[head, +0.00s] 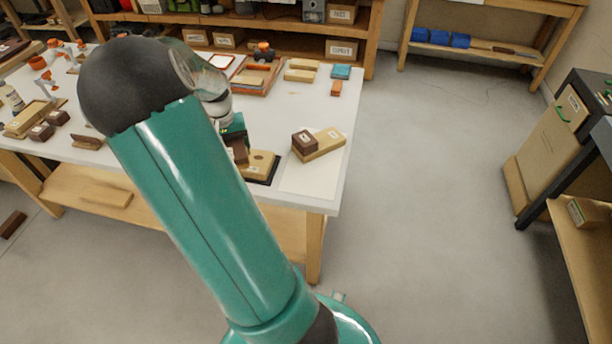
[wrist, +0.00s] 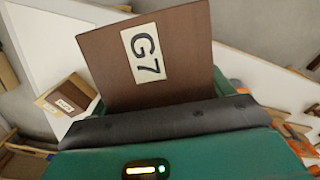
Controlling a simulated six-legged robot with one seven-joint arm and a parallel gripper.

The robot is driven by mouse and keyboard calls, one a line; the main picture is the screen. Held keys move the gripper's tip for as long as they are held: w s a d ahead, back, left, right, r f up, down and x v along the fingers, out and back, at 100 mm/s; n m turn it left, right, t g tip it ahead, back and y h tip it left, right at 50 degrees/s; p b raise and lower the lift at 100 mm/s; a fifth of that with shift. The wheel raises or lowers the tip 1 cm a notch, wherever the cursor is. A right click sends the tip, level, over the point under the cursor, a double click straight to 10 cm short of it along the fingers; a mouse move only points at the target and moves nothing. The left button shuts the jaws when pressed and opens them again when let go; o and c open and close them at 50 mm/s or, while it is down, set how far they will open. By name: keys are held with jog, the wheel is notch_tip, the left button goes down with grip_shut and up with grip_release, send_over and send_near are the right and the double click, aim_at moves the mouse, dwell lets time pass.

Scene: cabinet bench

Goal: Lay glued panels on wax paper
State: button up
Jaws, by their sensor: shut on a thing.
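My gripper (head: 236,136) is shut on a dark brown block labelled G7 (wrist: 150,55), which fills the middle of the wrist view. In the head view this brown block (head: 240,152) shows partly behind my arm, over or close to a light wood panel (head: 260,163) on a dark mat; I cannot tell whether they touch. To the right, a pale sheet like wax paper (head: 308,182) lies at the table corner. On it lies another light wood panel (head: 326,147) with a dark brown labelled block (head: 304,142) on top. This pair also shows at left in the wrist view (wrist: 66,103).
The white table (head: 312,105) holds brown blocks (head: 42,131) and a bottle (head: 11,97) at left. Shelves stand behind; a cabinet (head: 560,135) stands right. Floor between is clear.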

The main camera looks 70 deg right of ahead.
jog(key=s+d+r+m, duration=0.3)
jog(key=s+d, duration=0.1)
jog(key=s, duration=0.6)
jog(key=s+d+r+m, duration=0.2)
jog(key=s+d+r, duration=0.2)
jog(key=s, duration=0.5)
jog(key=shift+s+d+r+m, duration=0.15)
jog(key=shift+s+d+m, duration=0.25)
jog(key=shift+d, duration=0.4)
